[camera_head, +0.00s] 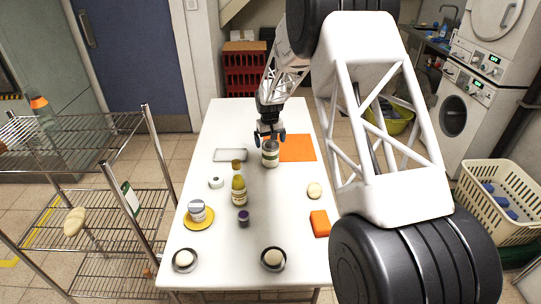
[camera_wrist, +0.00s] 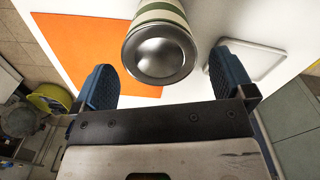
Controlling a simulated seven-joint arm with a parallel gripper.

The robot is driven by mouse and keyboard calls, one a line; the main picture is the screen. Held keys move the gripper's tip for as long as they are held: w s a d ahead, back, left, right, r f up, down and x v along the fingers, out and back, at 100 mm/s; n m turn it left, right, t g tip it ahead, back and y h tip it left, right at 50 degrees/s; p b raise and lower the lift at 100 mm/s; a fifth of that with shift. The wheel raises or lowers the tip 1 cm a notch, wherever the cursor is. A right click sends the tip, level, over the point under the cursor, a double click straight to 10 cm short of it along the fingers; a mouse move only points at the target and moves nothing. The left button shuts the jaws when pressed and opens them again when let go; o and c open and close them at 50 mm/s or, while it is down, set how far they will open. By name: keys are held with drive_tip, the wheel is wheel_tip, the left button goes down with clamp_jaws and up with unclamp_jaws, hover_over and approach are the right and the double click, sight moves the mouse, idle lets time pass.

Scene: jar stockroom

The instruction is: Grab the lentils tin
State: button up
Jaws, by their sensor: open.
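A tin with a silver top and a cream and green label (camera_head: 270,156) stands upright on the white table, beside the orange mat. Its label is too small to read, so I cannot confirm it is lentils. In the wrist view its round metal top (camera_wrist: 160,55) faces me, centred between the fingers. My gripper (camera_head: 269,138) is open, just behind and above the tin in the head view. In the wrist view the blue fingers of my gripper (camera_wrist: 164,82) are spread to either side, with visible gaps to the tin; nothing is held.
An orange mat (camera_head: 299,149) and a shallow grey tray (camera_head: 230,155) flank the tin. Nearer are a yellow-green bottle (camera_head: 239,192), a purple-lidded jar (camera_head: 244,219) and a silver-lidded jar (camera_head: 197,212) on a yellow plate (camera_head: 199,226). A wire rack (camera_head: 105,200) stands left.

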sight(270, 144)
drive_tip(key=shift+f, duration=0.25)
drive_tip(key=shift+d+f, duration=0.1)
drive_tip(key=shift+f, duration=2.45)
drive_tip(key=c, duration=1.1)
drive_tip(key=shift+r, duration=0.15)
drive_tip(key=shift+c, duration=0.2)
drive_tip(key=shift+r, duration=0.75)
wheel_tip(270, 144, up, 2)
drive_tip(key=shift+r, duration=0.1)
drive_tip(key=s+d+r, duration=0.1)
drive_tip(key=s+d, duration=0.1)
drive_tip(key=s, duration=1.3)
drive_tip(key=shift+s+d, duration=0.3)
drive_tip(key=shift+s, duration=0.05)
